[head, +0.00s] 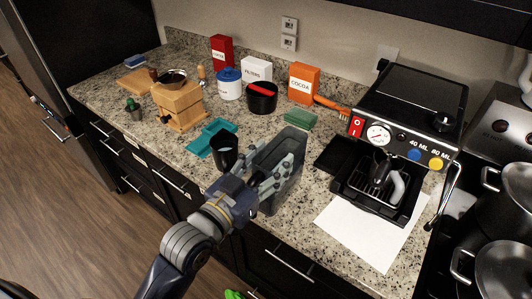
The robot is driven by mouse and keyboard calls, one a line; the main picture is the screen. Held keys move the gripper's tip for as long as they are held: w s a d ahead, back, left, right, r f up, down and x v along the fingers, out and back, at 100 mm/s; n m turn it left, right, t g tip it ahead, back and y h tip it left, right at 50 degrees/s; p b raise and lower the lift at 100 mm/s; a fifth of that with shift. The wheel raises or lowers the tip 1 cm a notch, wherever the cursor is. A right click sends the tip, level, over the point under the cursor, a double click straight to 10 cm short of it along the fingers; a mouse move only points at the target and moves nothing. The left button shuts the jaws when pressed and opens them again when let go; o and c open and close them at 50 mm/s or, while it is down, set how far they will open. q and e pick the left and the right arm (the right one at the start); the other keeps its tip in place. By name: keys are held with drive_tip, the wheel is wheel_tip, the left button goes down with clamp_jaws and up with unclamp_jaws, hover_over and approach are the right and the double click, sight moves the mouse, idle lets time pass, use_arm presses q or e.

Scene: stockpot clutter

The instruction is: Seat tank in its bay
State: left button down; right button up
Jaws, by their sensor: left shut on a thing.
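The tank (287,147), a dark grey see-through open box, is at the middle of the head view near the counter's front edge. My left gripper (279,178) is shut on its near side, and the fingers hide part of the wall. I cannot tell whether its base touches the counter. The espresso machine (408,98) stands to the right, with a gauge and buttons in front. A flat black tray-like part (338,156) lies at its left side, to the right of the tank; I cannot tell whether this is the bay. My right gripper is not in view.
A black cup (224,152) and teal tray (204,137) stand left of the tank. A green sponge (300,119), black pot (262,98) and cocoa box (303,83) are behind. White paper (372,236) lies before the machine. Steel pots (503,268) stand far right.

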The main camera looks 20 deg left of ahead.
use_arm(q)
drive_tip(key=shift+s+d+r+b, duration=0.15)
drive_tip(key=shift+s+d, duration=0.15)
drive_tip(key=shift+s, duration=0.35)
drive_tip(key=shift+s+d+r+b, duration=0.15)
drive_tip(key=shift+s+d, duration=0.2)
drive_tip(key=shift+s, duration=0.25)
drive_tip(key=shift+s+d+r+b, duration=0.15)
drive_tip(key=shift+s+d, duration=0.15)
drive_tip(key=shift+s, duration=0.35)
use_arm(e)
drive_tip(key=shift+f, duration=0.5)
